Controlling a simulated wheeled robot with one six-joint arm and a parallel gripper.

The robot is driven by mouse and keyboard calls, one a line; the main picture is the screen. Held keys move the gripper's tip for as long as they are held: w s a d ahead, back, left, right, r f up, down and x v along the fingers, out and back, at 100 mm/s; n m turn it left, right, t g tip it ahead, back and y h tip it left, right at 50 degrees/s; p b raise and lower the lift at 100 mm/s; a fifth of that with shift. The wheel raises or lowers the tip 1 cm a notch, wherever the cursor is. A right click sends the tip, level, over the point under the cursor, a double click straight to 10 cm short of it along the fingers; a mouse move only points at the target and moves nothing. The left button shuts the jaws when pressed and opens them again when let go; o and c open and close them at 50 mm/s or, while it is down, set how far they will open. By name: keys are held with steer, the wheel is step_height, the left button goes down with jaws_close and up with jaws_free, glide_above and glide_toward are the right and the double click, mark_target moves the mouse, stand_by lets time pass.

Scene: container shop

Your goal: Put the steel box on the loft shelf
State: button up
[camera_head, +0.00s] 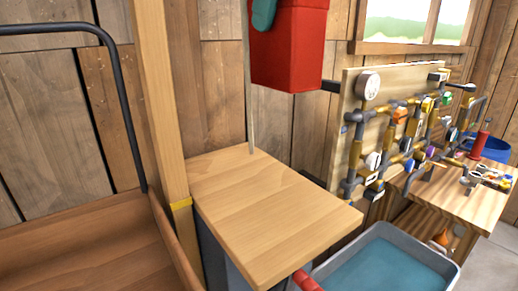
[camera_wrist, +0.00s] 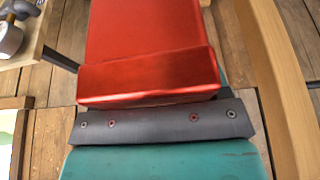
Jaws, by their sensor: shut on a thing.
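A red box (camera_head: 290,50) with slightly tapering sides hangs at the top of the head view; it seems to be the steel box, though its surface is painted red. It also fills the upper middle of the wrist view (camera_wrist: 150,45). My gripper (camera_head: 263,14), with teal parts, is at the box's upper end and shut on it. In the wrist view a dark bar with screws crosses at the box's end. The box is clear above a wooden top. The top of the box is cut off in the head view. I cannot identify a loft shelf for certain.
The bare wooden top (camera_head: 275,205) lies below, with a thin upright rod behind it. A wooden post (camera_head: 160,100) and brown tray (camera_head: 90,255) are left. A pipe-and-gauge board (camera_head: 345,110), a bench (camera_head: 470,205) and a grey tub (camera_head: 385,260) are right.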

step_height(320, 180, down, 21)
steer(key=b, duration=0.4)
steer(key=o, duration=1.4)
steer(key=shift+f, duration=0.15)
